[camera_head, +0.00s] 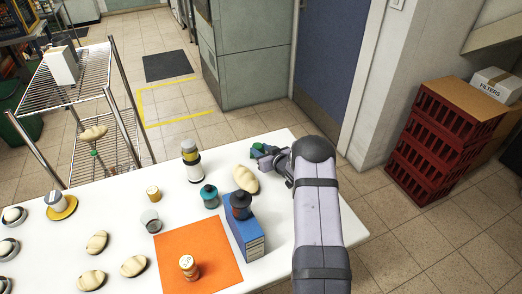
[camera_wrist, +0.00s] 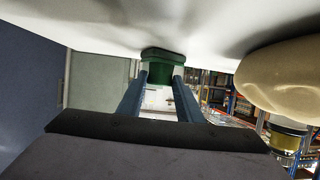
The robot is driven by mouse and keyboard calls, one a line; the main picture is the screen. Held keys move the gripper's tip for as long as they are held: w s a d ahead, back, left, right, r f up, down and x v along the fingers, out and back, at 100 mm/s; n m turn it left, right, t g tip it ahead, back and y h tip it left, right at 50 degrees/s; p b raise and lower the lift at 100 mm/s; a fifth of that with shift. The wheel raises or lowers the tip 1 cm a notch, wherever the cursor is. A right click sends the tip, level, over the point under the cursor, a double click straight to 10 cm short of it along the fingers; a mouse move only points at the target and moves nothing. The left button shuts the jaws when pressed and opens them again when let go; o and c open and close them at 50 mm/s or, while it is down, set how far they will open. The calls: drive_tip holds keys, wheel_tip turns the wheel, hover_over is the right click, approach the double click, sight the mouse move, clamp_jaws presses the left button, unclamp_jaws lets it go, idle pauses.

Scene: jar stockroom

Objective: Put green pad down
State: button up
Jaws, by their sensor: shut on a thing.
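The green pad (camera_wrist: 163,70) is between the blue fingertips of my gripper (camera_wrist: 161,82) in the wrist view, with its wider rim against or very near the white surface. That view looks upside down, with the white table (camera_wrist: 90,22) across the top. In the head view my gripper (camera_head: 266,158) is low at the table's far right edge, and a bit of the green pad (camera_head: 259,147) shows at its tip. My gripper is shut on the pad. Whether the pad touches the table cannot be told.
A bread loaf (camera_head: 245,178) lies close beside my gripper. Nearby stand a teal jar (camera_head: 209,196), a white-and-yellow jar (camera_head: 190,160) and a blue box (camera_head: 244,235) with a dark jar (camera_head: 240,205) on top. An orange mat (camera_head: 215,240) holds a small jar (camera_head: 188,267).

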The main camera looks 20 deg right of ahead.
sight(259, 147)
drive_tip(key=o, duration=1)
drive_tip(key=shift+o, duration=0.2)
drive_tip(key=shift+r, duration=0.1)
drive_tip(key=shift+s+r+p, duration=0.1)
drive_tip(key=shift+r+p, duration=0.05)
drive_tip(key=shift+p, duration=0.3)
drive_tip(key=shift+s+d+r+p, duration=0.1)
drive_tip(key=shift+s+r+p, duration=0.1)
drive_tip(key=shift+s+p, duration=0.15)
drive_tip(key=p+v, duration=0.1)
drive_tip(key=v, duration=0.1)
drive_tip(key=shift+s+r+p, duration=0.2)
drive_tip(key=shift+p, duration=0.15)
drive_tip(key=s+p, duration=0.1)
drive_tip(key=s, duration=0.3)
drive_tip(key=s+p, duration=0.1)
drive_tip(key=s, duration=0.2)
drive_tip(key=s+d, duration=0.1)
drive_tip(key=s, duration=0.3)
drive_tip(key=shift+s+f+p, duration=0.3)
drive_tip(key=shift+p, duration=0.1)
drive_tip(key=shift+a, duration=0.1)
